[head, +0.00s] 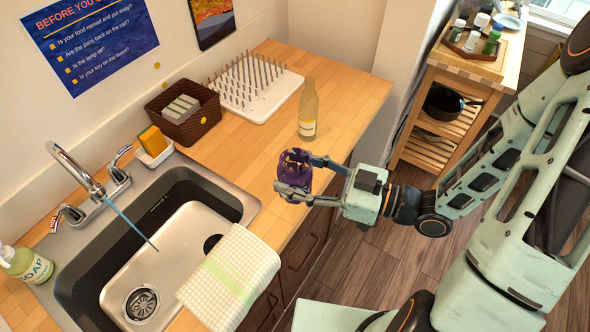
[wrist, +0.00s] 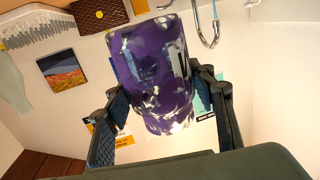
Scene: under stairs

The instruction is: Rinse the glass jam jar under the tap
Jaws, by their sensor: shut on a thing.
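The glass jam jar (head: 294,172) is smeared with dark purple, with clear patches showing. My gripper (head: 298,178) is shut on it and holds it above the counter's front edge, right of the sink. In the wrist view the jar (wrist: 150,75) fills the middle, between the two dark fingers (wrist: 158,92). The tap (head: 80,172) stands at the back of the steel sink (head: 160,262). A thin blue stream runs from its spout down into the basin. The jar is well apart from the stream. Whether the jar holds anything inside is hard to tell.
A checked towel (head: 232,275) hangs over the sink's right front edge. A bottle (head: 308,110) stands on the counter behind the jar. A sponge holder (head: 154,147), brown basket (head: 183,117) and drying rack (head: 255,88) line the back. A soap bottle (head: 27,264) stands left of the sink.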

